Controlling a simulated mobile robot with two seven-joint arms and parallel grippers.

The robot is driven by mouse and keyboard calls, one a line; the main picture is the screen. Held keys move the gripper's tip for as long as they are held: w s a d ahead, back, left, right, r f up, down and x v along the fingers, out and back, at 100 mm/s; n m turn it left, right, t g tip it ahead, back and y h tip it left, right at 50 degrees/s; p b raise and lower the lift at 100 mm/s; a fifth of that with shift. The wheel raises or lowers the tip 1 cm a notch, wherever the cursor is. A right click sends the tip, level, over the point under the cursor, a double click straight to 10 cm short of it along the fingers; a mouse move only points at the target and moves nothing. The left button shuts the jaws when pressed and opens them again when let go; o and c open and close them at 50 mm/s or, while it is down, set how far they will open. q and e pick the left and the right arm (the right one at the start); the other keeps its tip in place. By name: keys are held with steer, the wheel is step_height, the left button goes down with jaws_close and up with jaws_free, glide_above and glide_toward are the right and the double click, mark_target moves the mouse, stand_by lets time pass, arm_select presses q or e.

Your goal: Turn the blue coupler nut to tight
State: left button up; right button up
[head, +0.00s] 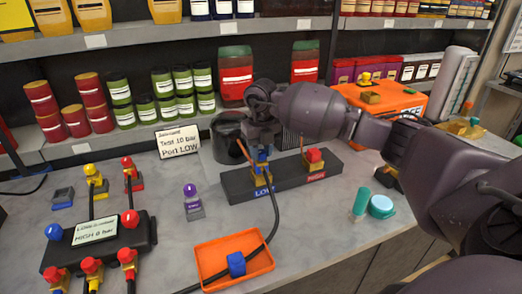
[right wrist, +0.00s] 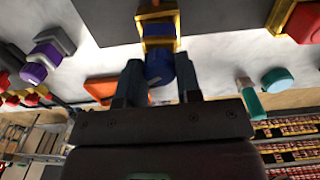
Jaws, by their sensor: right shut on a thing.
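The blue coupler nut (head: 262,157) sits upright on the brass fitting of the port labelled LOW, on a dark block (head: 236,186). My right gripper (head: 262,137) is above it, pointing down, with its fingers around the nut. In the right wrist view the blue nut (right wrist: 159,66) lies between the two fingers (right wrist: 160,84), with a brass fitting (right wrist: 158,18) beyond it. The gripper is shut on the nut. The fingers partly hide the nut in the head view, and its turn angle cannot be read. My left gripper is not in view.
A red-capped port (head: 313,158) stands to the right on the block. A black hose (head: 276,220) runs past an orange tray (head: 212,270) holding a blue piece (head: 236,264). A black manifold (head: 140,240) with colored knobs is at left. A dark pot (head: 226,140) stands behind.

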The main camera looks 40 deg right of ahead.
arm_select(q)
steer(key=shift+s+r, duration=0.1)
arm_select(e)
steer(key=shift+r+m+p, duration=0.2)
steer(key=shift+m+p, duration=0.4)
steer(key=shift+m, duration=0.2)
steer(key=shift+m+p, duration=0.55)
steer(key=shift+m, duration=0.15)
steer(key=shift+r+m+p, duration=0.1)
steer(key=shift+m+p, duration=0.2)
steer(key=shift+m, duration=0.2)
steer(key=m+p, duration=0.3)
steer(key=m, duration=0.2)
steer(key=shift+m+p, duration=0.8)
steer(key=shift+m, duration=0.4)
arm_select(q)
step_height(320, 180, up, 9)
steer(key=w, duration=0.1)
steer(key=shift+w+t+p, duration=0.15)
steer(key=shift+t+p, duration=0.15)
arm_select(e)
steer(key=shift+f+m, duration=0.2)
steer(key=shift+m, duration=0.3)
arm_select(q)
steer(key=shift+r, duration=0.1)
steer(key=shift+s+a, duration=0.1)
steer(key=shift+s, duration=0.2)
